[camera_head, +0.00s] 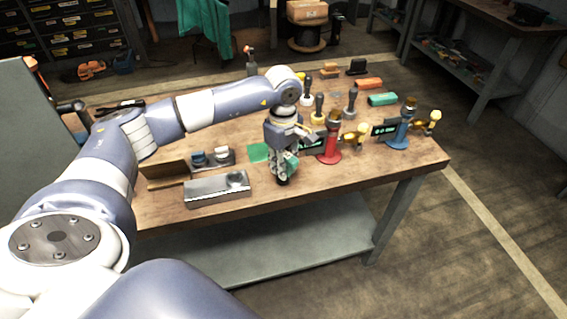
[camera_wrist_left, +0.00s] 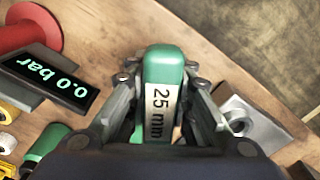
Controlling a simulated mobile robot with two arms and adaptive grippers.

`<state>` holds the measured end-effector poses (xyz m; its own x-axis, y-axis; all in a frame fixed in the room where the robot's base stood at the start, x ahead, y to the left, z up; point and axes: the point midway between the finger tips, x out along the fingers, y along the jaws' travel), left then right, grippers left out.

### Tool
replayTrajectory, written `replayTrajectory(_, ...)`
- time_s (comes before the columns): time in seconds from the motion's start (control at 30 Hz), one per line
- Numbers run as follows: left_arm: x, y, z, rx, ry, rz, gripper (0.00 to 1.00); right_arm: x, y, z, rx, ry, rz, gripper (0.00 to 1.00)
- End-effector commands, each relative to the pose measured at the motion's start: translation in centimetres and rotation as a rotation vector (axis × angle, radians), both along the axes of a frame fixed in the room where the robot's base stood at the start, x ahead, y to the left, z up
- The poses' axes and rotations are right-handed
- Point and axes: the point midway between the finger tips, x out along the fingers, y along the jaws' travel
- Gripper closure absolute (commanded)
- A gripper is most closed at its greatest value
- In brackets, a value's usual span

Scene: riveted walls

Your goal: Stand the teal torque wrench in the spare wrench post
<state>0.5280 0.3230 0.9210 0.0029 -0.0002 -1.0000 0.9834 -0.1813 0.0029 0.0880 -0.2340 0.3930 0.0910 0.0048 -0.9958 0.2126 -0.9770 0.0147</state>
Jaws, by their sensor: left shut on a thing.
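The wrench's lower end is mostly hidden. A grey metal block with a round hole (camera_head: 205,190) lies left of the gripper; a grey block also shows at the right of the wrist view (camera_wrist_left: 262,130). I cannot tell for certain which thing is the spare wrench post. The right gripper is out of view.
A red stand (camera_head: 328,150) is close right of the gripper, a blue stand (camera_head: 397,136) farther right, both with displays. Several upright tools are behind. The front right corner is clear.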

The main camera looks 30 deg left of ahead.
Motion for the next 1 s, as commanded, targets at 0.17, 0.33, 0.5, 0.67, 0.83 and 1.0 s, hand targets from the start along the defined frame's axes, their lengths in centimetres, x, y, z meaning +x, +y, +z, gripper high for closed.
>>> replayTrajectory(0.17, 0.0, 0.0, -0.1, 0.0, -0.002, 0.0, 0.56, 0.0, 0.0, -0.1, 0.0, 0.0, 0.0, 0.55)
replayTrajectory(0.33, 0.0, 0.0, -0.1, 0.0, -0.001, 0.0, 0.56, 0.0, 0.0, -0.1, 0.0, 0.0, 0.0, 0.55)
replayTrajectory(0.5, 0.0, 0.0, -0.1, 0.0, 0.001, 0.0, 0.56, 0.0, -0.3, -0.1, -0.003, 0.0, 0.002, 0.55)
replayTrajectory(0.67, 0.1, 0.0, 1.5, 0.0, -0.003, 0.0, 0.56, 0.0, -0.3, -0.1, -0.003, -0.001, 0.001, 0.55)
replayTrajectory(0.83, 0.1, 0.0, 5.1, 0.0, -0.006, 0.0, 0.56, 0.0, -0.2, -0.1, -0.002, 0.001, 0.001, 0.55)
replayTrajectory(1.0, 0.1, 0.0, 8.6, -0.001, -0.005, 0.0, 0.56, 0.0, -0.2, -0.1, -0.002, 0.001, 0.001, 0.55)
